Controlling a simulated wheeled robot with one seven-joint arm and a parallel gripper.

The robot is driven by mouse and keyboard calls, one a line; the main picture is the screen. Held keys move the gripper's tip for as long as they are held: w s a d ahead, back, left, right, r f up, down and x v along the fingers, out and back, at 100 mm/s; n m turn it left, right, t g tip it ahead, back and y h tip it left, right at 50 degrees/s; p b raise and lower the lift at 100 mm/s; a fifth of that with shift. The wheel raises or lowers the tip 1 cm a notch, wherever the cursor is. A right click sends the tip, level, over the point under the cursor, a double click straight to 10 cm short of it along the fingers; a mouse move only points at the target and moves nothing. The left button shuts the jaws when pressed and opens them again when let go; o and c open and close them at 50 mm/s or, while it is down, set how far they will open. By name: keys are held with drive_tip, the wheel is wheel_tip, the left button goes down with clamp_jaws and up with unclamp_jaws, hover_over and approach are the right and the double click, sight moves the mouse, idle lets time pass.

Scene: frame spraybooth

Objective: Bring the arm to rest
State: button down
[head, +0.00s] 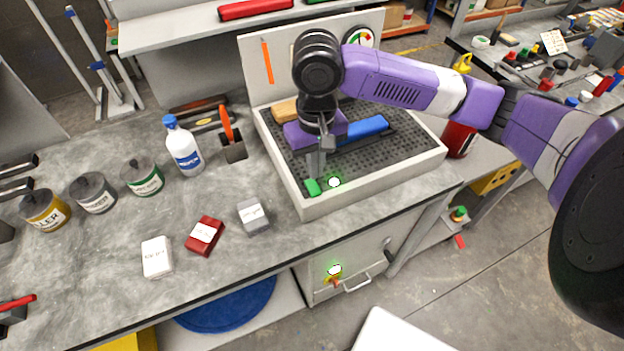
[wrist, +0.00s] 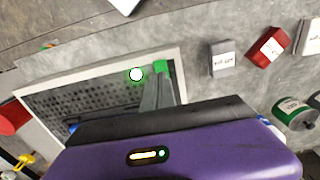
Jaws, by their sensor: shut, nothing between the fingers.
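My gripper (head: 317,172) hangs from my purple arm over the front edge of the spray booth tray (head: 400,167). Its grey fingers point down and are shut and empty. My arm hides part of the tray's inside.
Grey, red and white boxes (head: 254,215) (head: 204,236) (head: 157,257) lie on the bench left of the tray. Several paint tins (head: 143,176) and a white-blue bottle (head: 183,148) stand behind. A blue bar (head: 362,131) lies in the tray. A red can (head: 458,139) stands to the right.

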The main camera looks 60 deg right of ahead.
drive_tip(key=shift+r, duration=0.55)
